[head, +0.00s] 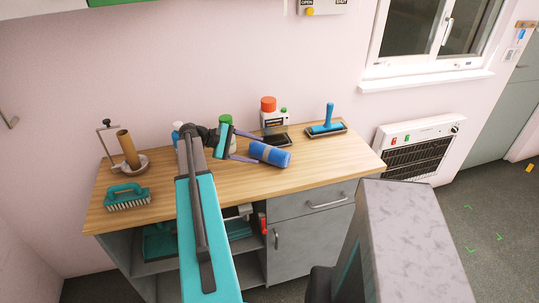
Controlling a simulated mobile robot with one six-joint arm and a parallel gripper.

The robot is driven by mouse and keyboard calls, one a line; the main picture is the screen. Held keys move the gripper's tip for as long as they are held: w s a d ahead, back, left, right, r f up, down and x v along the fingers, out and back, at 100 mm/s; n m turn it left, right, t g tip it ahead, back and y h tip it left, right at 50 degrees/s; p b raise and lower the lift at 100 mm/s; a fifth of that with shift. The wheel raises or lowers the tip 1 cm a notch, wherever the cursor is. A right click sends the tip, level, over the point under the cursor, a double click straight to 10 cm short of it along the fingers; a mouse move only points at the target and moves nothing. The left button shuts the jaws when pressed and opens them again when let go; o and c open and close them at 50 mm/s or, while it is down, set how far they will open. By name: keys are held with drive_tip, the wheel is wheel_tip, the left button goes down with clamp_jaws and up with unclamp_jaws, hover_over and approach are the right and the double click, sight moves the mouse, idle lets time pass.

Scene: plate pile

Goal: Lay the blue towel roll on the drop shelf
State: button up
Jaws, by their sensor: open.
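The blue towel roll (272,154) lies on its side on the wooden worktop, right of the middle. My gripper (257,150) has two purple fingers spread apart, open, with their tips at the roll's left end. I cannot tell whether the fingers touch the roll. My teal arm reaches up from the bottom of the view and hides part of the worktop and cabinet. No surface is clearly marked as the drop shelf. An open shelf (150,267) shows in the cabinet below the worktop, partly hidden by my arm.
Bare wood lies right of the roll. A heater (414,150) hangs on the wall.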

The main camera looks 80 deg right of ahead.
sight(263, 151)
drive_tip(key=shift+p+x, duration=0.9)
drive_tip(key=shift+x, duration=1.3)
drive_tip(key=c, duration=1)
drive_tip(key=shift+r, duration=0.1)
drive_tip(key=shift+r+b, duration=0.95)
drive_tip(key=shift+r, duration=0.55)
drive_tip(key=s+a+b, duration=0.1)
drive_tip(key=a, duration=0.4)
drive_tip(key=s+a+r+b, duration=0.1)
drive_tip(key=s+a+b, duration=0.1)
drive_tip(key=a, duration=0.3)
drive_tip(key=s+a+b, duration=0.1)
drive_tip(key=s+a, duration=0.1)
drive_tip(key=a, duration=0.3)
drive_tip(key=shift+s+r, duration=0.25)
drive_tip(key=shift+r, duration=0.1)
